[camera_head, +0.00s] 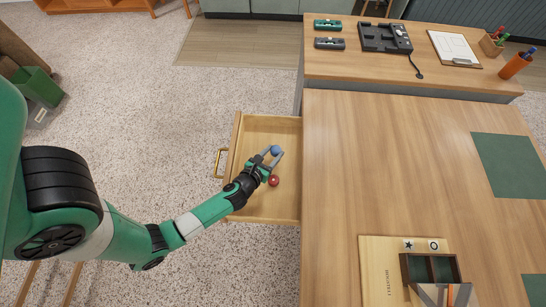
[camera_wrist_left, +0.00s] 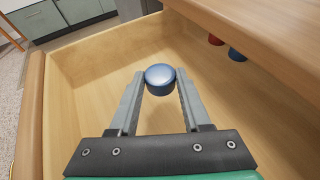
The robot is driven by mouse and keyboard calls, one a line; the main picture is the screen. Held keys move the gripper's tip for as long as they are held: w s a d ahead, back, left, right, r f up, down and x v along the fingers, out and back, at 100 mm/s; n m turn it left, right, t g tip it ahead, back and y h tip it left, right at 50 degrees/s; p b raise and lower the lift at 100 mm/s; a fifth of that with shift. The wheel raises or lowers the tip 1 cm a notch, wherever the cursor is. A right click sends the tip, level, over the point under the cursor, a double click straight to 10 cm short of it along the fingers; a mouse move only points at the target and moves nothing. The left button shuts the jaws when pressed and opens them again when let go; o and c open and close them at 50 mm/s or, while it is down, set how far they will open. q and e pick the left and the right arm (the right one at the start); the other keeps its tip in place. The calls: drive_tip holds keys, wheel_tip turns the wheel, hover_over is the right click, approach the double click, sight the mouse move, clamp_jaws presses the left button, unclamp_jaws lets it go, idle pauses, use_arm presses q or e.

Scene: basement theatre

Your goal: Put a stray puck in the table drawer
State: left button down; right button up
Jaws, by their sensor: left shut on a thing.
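The table drawer (camera_head: 238,150) is pulled open on the left side of the wooden table (camera_head: 400,180). My left gripper (camera_head: 274,158) reaches over it from the left and is shut on a blue puck (camera_head: 275,150). In the left wrist view the blue puck (camera_wrist_left: 160,78) sits between the fingertips, over the drawer's inside (camera_wrist_left: 100,75). I cannot tell whether it touches the drawer floor. A red puck (camera_head: 274,181) shows at the drawer, just below the gripper in the head view. My right gripper is not in view.
In the left wrist view, a red thing (camera_wrist_left: 215,40) and a blue thing (camera_wrist_left: 236,54) lie by the table's edge. A compartment box (camera_head: 408,268) stands at the table's front. Green mats (camera_head: 512,165) lie at the right. The table's middle is clear.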

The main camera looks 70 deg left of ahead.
use_arm(q)
drive_tip(key=shift+a+f, duration=0.15)
drive_tip(key=shift+f, duration=0.1)
wheel_tip(320, 180, down, 4)
drive_tip(key=b, duration=0.3)
drive_tip(key=shift+w+a+r, duration=0.1)
drive_tip(key=shift+r, duration=0.35)
drive_tip(key=shift+f, duration=0.1)
drive_tip(key=c, duration=0.8)
unclamp_jaws()
drive_tip(key=shift+f, duration=0.1)
drive_tip(key=o, duration=0.4)
drive_tip(key=shift+o, duration=0.2)
